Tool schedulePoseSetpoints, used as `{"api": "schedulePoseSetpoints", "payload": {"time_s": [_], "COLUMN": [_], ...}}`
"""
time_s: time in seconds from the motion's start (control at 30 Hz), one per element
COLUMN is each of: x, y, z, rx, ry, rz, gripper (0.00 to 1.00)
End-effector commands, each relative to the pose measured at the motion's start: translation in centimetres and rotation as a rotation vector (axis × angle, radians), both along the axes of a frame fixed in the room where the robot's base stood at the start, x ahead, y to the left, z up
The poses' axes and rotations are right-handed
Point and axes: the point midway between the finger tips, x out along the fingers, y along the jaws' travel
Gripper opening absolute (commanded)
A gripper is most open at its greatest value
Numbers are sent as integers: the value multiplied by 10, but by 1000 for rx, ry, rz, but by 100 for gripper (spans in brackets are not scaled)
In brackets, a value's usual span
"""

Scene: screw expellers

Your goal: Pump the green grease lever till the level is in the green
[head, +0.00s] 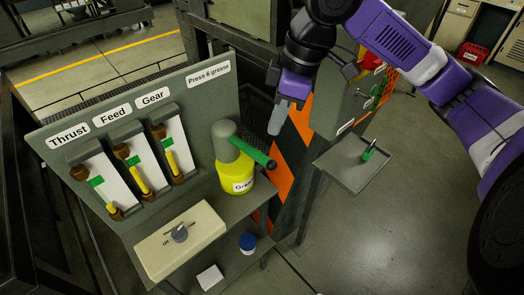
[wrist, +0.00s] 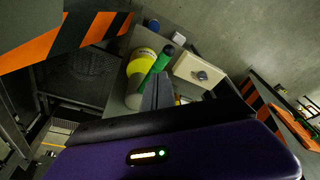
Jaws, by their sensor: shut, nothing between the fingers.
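The green grease lever (head: 252,151) sticks out to the right from the grey pump head (head: 226,142) on a yellow grease pot (head: 236,175); its tip is black. It also shows in the wrist view (wrist: 155,71). Three gauges marked Thrust (head: 101,186), Feed (head: 135,168) and Gear (head: 166,150) each have a green band; yellow shows below it, lowest in Thrust. My gripper (head: 275,131) points down, shut and empty, above and slightly right of the lever's tip in the head view. In the wrist view its fingers (wrist: 157,88) overlap the lever; contact cannot be told.
A cream box with a grey knob (head: 180,240) sits on the shelf in front of the gauges, with a blue-capped jar (head: 248,243) nearby. An orange-black striped post (head: 290,150) stands behind the lever. A grey tray (head: 352,170) juts out at right. Open floor lies at lower right.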

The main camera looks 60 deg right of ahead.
Motion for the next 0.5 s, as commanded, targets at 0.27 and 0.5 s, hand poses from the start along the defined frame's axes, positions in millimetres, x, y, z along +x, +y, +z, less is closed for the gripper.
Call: {"api": "schedulePoseSetpoints", "payload": {"time_s": [0.27,0.5], "x": [1,4], "y": [0,2], "z": [-1,-17], "rx": [0,0], "ry": [-2,0], "rz": [2,2], "gripper": [0,0]}}
